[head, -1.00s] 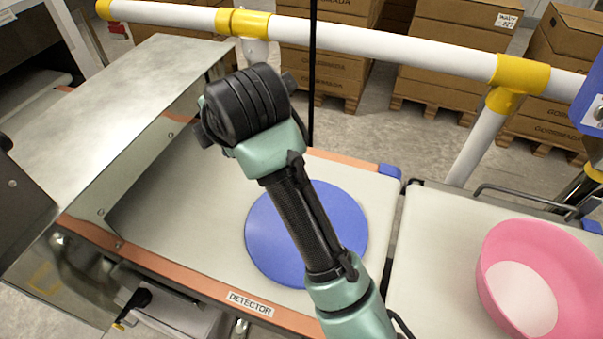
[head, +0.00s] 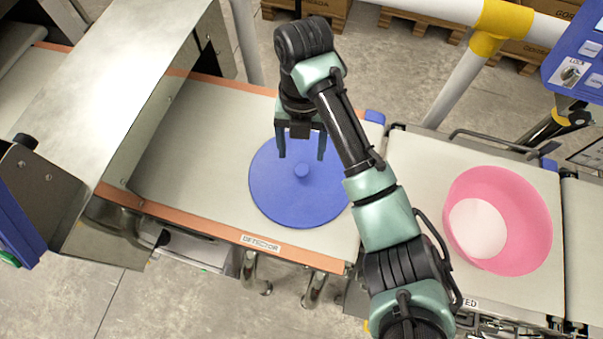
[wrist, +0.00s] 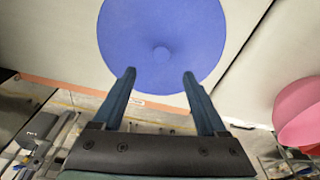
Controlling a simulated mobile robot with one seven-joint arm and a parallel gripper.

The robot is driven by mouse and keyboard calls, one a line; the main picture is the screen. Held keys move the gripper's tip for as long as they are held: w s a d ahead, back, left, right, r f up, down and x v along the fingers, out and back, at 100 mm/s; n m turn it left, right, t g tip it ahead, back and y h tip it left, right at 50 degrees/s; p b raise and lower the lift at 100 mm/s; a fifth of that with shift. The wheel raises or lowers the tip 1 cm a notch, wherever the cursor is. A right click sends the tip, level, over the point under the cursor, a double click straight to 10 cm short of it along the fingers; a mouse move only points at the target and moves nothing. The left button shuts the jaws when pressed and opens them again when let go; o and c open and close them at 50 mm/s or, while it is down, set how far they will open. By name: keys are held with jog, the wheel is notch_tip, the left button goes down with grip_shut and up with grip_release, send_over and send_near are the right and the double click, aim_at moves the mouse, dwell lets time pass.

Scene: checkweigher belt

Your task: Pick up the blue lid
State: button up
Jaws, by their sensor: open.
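The blue lid (head: 285,198) is a flat round disc with a small raised knob in the middle. It lies on the pale belt marked DETECTOR, near the belt's right end. It also shows in the wrist view (wrist: 165,25), beyond my fingertips. My gripper (head: 301,158) is open and empty, its two fingers apart and pointing down over the lid's far part. In the wrist view my gripper (wrist: 159,75) has the knob centred between and beyond the fingertips. The fingers appear apart from the knob.
A pink bowl (head: 535,225) stands on the adjoining belt to the right. A metal detector housing (head: 110,80) covers the left part of the lid's belt. A white and yellow guard rail (head: 470,70) runs behind. Bare belt (head: 195,170) lies left of the lid.

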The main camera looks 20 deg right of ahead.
aim_at(302, 169)
jog(key=shift+s+f, duration=0.2)
jog(key=shift+f, duration=3.35)
grip_shut()
